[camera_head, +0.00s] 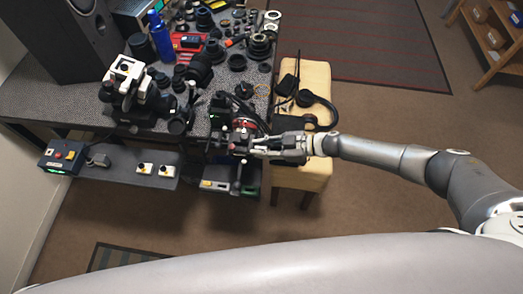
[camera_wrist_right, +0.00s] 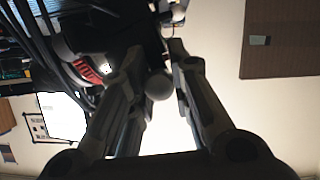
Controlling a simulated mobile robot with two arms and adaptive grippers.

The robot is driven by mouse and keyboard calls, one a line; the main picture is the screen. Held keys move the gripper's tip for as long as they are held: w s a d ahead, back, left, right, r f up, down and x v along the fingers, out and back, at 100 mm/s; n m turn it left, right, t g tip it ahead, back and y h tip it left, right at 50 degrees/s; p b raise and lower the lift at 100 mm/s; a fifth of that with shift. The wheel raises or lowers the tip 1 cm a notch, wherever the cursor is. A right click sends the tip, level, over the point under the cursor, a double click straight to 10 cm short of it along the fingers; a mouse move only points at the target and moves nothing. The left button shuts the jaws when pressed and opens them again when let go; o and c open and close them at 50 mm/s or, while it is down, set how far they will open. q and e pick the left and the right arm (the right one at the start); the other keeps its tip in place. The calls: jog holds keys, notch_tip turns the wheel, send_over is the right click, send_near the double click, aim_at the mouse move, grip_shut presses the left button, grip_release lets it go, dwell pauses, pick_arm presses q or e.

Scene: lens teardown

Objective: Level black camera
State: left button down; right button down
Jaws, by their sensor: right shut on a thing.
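The black camera (camera_head: 222,108) appears as a dark body at the front right edge of the workbench, among other dark parts; its outline and tilt are hard to make out. My right gripper (camera_head: 243,144) reaches in from the right, just in front of and below it. In the right wrist view my right gripper (camera_wrist_right: 157,58) has its fingers on either side of a grey ball-shaped knob (camera_wrist_right: 158,87) and is shut on it. Dark equipment (camera_wrist_right: 120,25) fills the space beyond the fingertips. My left gripper is not in view.
The workbench (camera_head: 60,103) carries a black-and-white device (camera_head: 125,72), a blue bottle (camera_head: 160,38), a speaker (camera_head: 65,35) and many lens parts. A yellow padded bench (camera_head: 314,75) holding headphones (camera_head: 318,104) stands close on the right. A lower shelf (camera_head: 120,165) has boxes with knobs. Brown floor is free further right.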

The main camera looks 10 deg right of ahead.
jog(key=shift+w+d+f+m+g+b, duration=0.1)
jog(key=shift+w+d+m+g+b, duration=0.05)
jog(key=shift+w+m+g+b, duration=0.35)
jog(key=shift+w+d+f+m+g+b, duration=0.1)
jog(key=shift+w+m+g+b, duration=0.2)
jog(key=shift+w+m+g, duration=0.25)
jog(key=shift+r, duration=0.1)
jog(key=c, duration=1.3)
grip_release()
jog(key=shift+w, duration=0.1)
jog(key=shift+d+r, duration=0.1)
jog(key=v, duration=1.2)
jog(key=shift+f, duration=0.25)
